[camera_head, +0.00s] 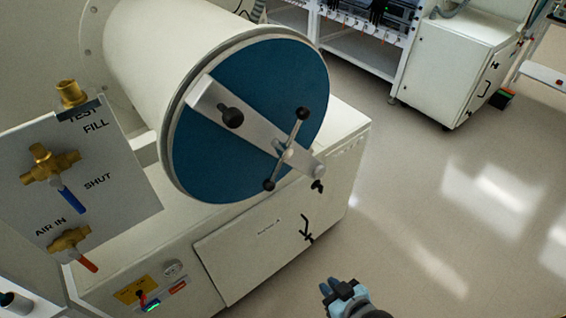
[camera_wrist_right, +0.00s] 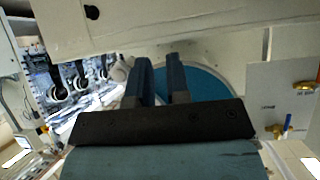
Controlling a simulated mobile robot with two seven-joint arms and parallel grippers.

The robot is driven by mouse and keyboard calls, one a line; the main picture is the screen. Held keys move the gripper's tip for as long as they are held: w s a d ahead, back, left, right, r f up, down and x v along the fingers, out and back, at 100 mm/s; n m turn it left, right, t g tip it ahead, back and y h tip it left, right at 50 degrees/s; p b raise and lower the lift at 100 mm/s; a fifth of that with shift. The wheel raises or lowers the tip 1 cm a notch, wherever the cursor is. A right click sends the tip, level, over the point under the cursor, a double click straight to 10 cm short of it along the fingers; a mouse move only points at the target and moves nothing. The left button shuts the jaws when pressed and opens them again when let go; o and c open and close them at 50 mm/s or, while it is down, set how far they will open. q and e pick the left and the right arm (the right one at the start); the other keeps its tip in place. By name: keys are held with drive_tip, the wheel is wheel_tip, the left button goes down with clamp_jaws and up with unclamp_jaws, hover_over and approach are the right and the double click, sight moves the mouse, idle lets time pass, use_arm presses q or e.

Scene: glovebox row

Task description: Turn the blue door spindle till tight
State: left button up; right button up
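The blue round door (camera_head: 255,90) closes the end of a white cylinder, with a grey bar (camera_head: 210,100) across its face. On the bar's lower right is the spindle (camera_head: 287,150), a thin cross handle with a black knob at each end. Its handle slants from upper right to lower left. My right gripper (camera_head: 330,289) is low in the head view, apart from the door and below the spindle. In the right wrist view its two fingers (camera_wrist_right: 162,80) stand apart with nothing between them, and part of the blue door (camera_wrist_right: 205,85) shows behind. My left gripper is not in view.
A panel (camera_head: 120,175) with brass valves, a blue lever (camera_head: 72,200) and a red lever (camera_head: 88,264) stands left of the door. A white cabinet (camera_head: 250,255) is under the cylinder. Open floor (camera_head: 420,220) lies to the right.

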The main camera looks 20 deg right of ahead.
drive_tip(key=o, duration=0.3)
drive_tip(key=w+r+n+b, duration=0.1)
drive_tip(key=w+r+n, duration=0.1)
drive_tip(key=w+d+r+n+t+b, duration=0.1)
drive_tip(key=w+n, duration=0.1)
drive_tip(key=w, duration=0.1)
drive_tip(key=w+d+r+n+y+b, duration=0.1)
drive_tip(key=w+r+n, duration=0.1)
drive_tip(key=n, duration=0.1)
drive_tip(key=shift+w+d+r+t+b, duration=0.2)
drive_tip(key=shift+r+t+b, duration=0.1)
drive_tip(key=shift+t+b, duration=0.1)
drive_tip(key=shift+o, duration=0.2)
drive_tip(key=n+t+y+b, duration=0.2)
drive_tip(key=n+y+b, duration=0.55)
drive_tip(key=n, duration=1.95)
approach(286, 154)
drive_tip(key=shift+h, duration=0.65)
drive_tip(key=x, duration=0.7)
drive_tip(key=r+p+x, duration=0.1)
drive_tip(key=x, duration=0.2)
drive_tip(key=shift+w+a+r, duration=0.1)
drive_tip(key=shift+w+r, duration=0.05)
drive_tip(key=shift+w, duration=0.05)
drive_tip(key=shift+c, duration=0.4)
clamp_jaws()
